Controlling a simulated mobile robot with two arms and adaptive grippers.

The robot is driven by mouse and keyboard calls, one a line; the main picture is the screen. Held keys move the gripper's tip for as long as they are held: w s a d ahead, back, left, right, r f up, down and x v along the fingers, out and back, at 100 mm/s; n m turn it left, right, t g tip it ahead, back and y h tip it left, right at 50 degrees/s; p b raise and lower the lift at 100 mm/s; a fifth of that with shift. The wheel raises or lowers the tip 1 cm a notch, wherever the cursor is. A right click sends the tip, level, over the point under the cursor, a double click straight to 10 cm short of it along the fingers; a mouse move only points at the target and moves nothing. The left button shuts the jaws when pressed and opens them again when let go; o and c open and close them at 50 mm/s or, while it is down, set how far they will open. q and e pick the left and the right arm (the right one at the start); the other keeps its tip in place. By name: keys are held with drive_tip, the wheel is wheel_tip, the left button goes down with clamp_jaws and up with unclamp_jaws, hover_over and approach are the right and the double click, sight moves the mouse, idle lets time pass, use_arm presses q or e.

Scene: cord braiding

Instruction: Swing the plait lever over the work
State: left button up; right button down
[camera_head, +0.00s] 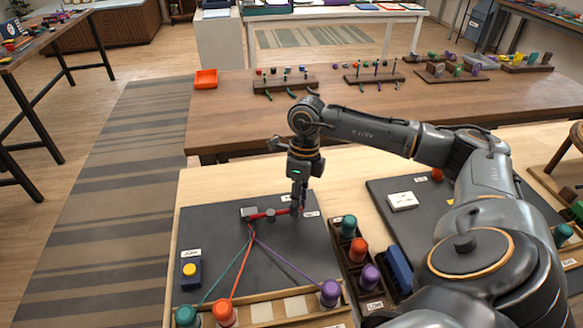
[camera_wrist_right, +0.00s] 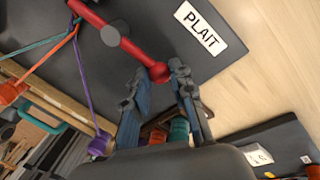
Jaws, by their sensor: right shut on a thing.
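The red plait lever (camera_head: 272,213) lies over the dark work board (camera_head: 215,240), pointing right from its grey pivot. It also shows in the right wrist view (camera_wrist_right: 112,42), with a red ball at its end. My right gripper (camera_head: 297,209) reaches down at that end and is shut on it; its two fingers also show in the right wrist view (camera_wrist_right: 163,82). A teal cord (camera_head: 226,270), a red-orange cord (camera_head: 241,270) and a purple cord (camera_head: 287,263) fan from below the pivot to the teal spool (camera_head: 187,316), orange spool (camera_head: 225,313) and purple spool (camera_head: 330,293). My left gripper is out of view.
A blue box with a yellow button (camera_head: 190,270) sits at the board's left. A rack of spare spools (camera_head: 358,249) stands right of the board. A PLAIT label (camera_wrist_right: 201,28) lies beside the lever end. A longer table (camera_head: 230,115) with peg racks stands behind.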

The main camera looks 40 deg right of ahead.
drive_tip(key=shift+w+d+r, duration=0.1)
drive_tip(key=shift+w+r, duration=0.1)
drive_tip(key=shift+w, duration=0.05)
drive_tip(key=c, duration=1.1)
unclamp_jaws()
drive_tip(key=shift+c, duration=0.2)
drive_tip(key=shift+f, duration=0.15)
wheel_tip(320, 180, up, 12)
drive_tip(key=w+d, duration=0.1)
drive_tip(key=d, duration=0.1)
